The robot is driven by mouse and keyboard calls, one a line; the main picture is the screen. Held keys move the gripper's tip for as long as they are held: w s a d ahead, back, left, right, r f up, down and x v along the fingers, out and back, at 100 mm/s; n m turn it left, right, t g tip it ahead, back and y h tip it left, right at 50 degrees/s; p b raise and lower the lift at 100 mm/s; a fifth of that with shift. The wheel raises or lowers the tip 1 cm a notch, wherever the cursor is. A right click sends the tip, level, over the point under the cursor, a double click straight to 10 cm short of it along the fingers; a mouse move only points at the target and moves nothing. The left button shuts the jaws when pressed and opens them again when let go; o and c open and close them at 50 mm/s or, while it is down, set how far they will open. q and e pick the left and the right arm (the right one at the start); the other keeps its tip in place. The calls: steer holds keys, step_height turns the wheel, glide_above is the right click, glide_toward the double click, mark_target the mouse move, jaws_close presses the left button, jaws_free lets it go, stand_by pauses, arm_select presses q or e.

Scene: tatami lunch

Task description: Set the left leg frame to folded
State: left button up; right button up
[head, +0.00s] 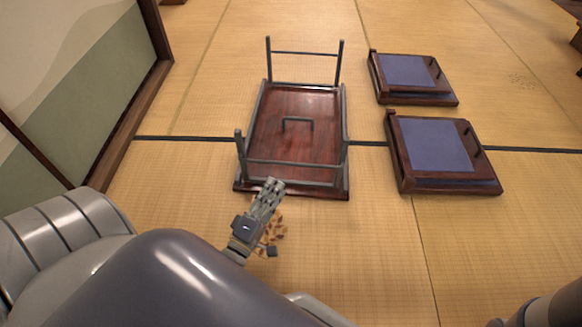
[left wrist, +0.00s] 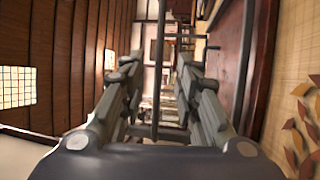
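A low table with a dark red wooden top (head: 300,105) lies upside down on the tatami, its underside up. A far metal leg frame (head: 304,53) and a near metal leg frame (head: 290,163) both stand up from it. I cannot tell which is the left one. My left gripper (head: 272,187) is at the table's near edge, close to the near frame. In the left wrist view my left gripper (left wrist: 158,88) has its fingers apart, with a dark upright bar (left wrist: 158,65) showing between them. I cannot tell whether they touch it. My right gripper is out of view.
Two wooden floor seats with blue cushions, one farther (head: 408,70) and one nearer (head: 432,144), lie right of the table. Brown leaves (head: 272,232) lie under my left gripper. A wall panel (head: 75,75) stands at left. The tatami at front right is clear.

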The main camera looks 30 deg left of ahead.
mark_target(290, 163)
arm_select(q)
steer(key=b+x, duration=0.4)
steer(key=x, duration=0.5)
steer(key=shift+w+r, duration=0.1)
steer(key=shift+w, duration=0.3)
jaws_close()
